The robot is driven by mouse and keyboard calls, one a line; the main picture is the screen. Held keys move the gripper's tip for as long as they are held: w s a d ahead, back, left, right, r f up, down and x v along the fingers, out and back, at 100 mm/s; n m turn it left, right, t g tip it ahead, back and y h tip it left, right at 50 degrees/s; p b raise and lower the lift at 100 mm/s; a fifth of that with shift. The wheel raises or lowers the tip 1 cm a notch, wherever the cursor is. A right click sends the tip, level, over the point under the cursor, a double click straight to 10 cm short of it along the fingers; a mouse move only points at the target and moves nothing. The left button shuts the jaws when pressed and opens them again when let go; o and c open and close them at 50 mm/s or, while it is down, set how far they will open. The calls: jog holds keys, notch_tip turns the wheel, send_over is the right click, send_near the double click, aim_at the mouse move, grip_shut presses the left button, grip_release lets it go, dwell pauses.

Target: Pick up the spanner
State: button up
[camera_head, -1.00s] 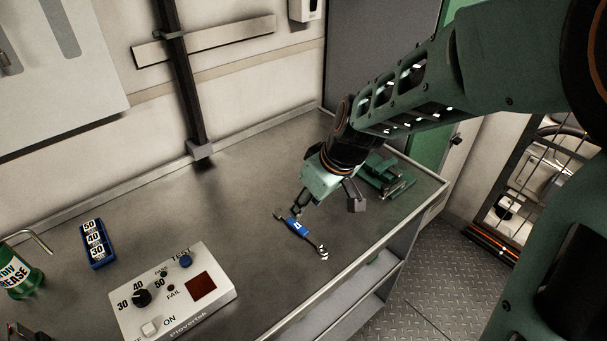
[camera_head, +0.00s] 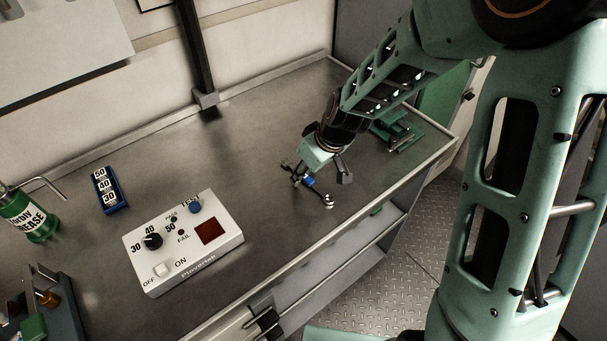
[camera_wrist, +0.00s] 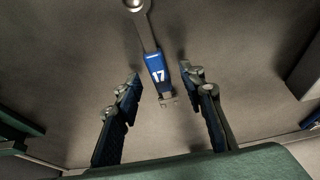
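The spanner (camera_head: 311,183) lies on the grey bench top, a slim metal tool with a blue middle section. In the wrist view the spanner (camera_wrist: 157,68) shows the number 17 on its blue part, with a ring-shaped end at the top of the picture. My gripper (camera_head: 318,186) is low over the spanner in the head view and hides part of it. In the wrist view my gripper (camera_wrist: 160,79) is open, with one finger on each side of the spanner's lower end. Gaps show between the fingers and the spanner.
A white tester box (camera_head: 183,243) with dial and buttons stands left of the gripper. A blue block marked 50, 40, 30 (camera_head: 108,190) and a green bottle (camera_head: 36,222) are further left. A green fixture (camera_head: 397,133) stands behind right. The bench's front edge is close.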

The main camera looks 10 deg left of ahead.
jog(key=shift+w+f, duration=0.1)
jog(key=shift+f, duration=0.05)
jog(key=shift+c, duration=0.4)
grip_shut()
